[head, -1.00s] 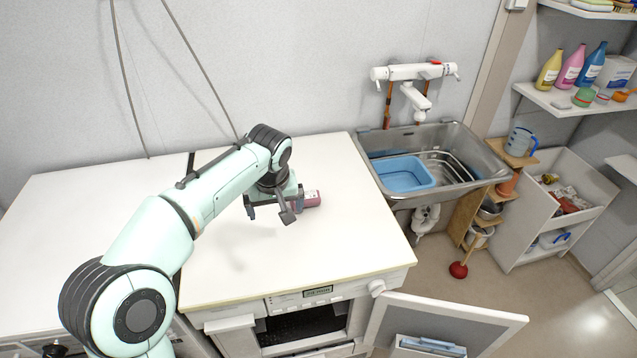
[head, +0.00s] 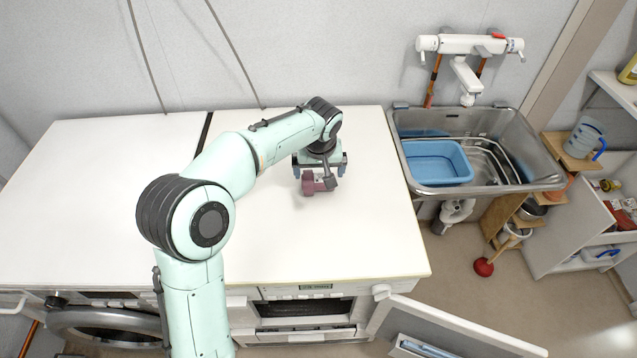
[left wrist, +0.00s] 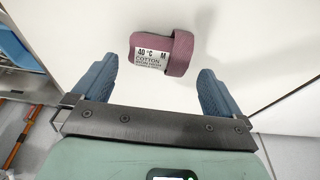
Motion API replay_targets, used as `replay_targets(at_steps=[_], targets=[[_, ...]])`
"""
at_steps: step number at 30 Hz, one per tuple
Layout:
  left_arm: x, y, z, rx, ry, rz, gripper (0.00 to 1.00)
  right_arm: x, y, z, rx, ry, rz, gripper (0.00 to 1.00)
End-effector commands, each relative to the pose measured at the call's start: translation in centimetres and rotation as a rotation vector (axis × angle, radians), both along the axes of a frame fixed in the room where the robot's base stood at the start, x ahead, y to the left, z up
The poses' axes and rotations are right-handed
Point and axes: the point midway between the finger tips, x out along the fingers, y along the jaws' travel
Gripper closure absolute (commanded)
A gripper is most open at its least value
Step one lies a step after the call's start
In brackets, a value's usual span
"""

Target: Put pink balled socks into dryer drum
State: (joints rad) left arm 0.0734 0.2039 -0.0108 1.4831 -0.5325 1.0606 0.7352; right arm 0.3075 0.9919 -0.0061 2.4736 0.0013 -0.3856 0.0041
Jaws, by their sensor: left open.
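The pink balled socks (head: 314,187) lie on the white top of the machines, dusky pink with a white "COTTON" label; they also show in the left wrist view (left wrist: 183,50). My left gripper (head: 320,168) is open over them, its blue fingers one to each side. In the left wrist view the socks lie between the lines of the fingertips (left wrist: 155,70), with gaps on both sides. The front-loading machine below the top has its door (head: 455,330) swung open to the right, with a dark opening (head: 305,308). I see no right gripper.
A second machine with a round door (head: 105,325) stands at the left. A steel sink (head: 545,170) with a blue basin (head: 437,160) and white tap (head: 470,45) is at the right. The worktop (head: 240,220) around the socks is clear.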

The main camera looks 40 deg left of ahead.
Motion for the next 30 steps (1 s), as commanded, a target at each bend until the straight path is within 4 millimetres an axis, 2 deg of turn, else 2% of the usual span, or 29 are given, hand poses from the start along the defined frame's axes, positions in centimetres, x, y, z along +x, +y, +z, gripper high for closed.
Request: replay_targets(at_steps=[5, 13, 22, 23, 24, 26, 30], targets=[[0.3, 0.4, -1.2, 0.000, 0.003, 0.001, 0.00, 0.0, 0.0, 0.1, 0.000, -0.001, 0.000, 0.00], [1.3, 1.3, -4.8, -0.001, 0.003, -0.001, 0.00, 0.1, 0.0, 0.2, 0.000, -0.002, 0.000, 0.00], [1.5, 1.4, -5.2, -0.001, -0.001, 0.000, 0.00, 0.1, 0.0, 0.2, 0.001, -0.002, 0.000, 0.00], [1.5, 1.4, -5.2, -0.001, -0.001, 0.000, 0.06, 0.1, 0.0, 0.2, 0.000, -0.002, 0.000, 0.00], [1.5, 1.4, -5.2, -0.001, -0.001, 0.000, 0.20, 0.1, 0.0, 0.2, 0.000, -0.002, 0.000, 0.00], [1.5, 1.4, -5.2, -0.001, -0.001, 0.000, 0.37, 0.1, 0.0, 0.2, 0.000, -0.002, 0.000, 0.00], [1.5, 1.4, -5.2, -0.001, -0.001, 0.000, 0.37, 0.1, 0.0, 0.2, -0.001, -0.002, 0.000, 0.00]])
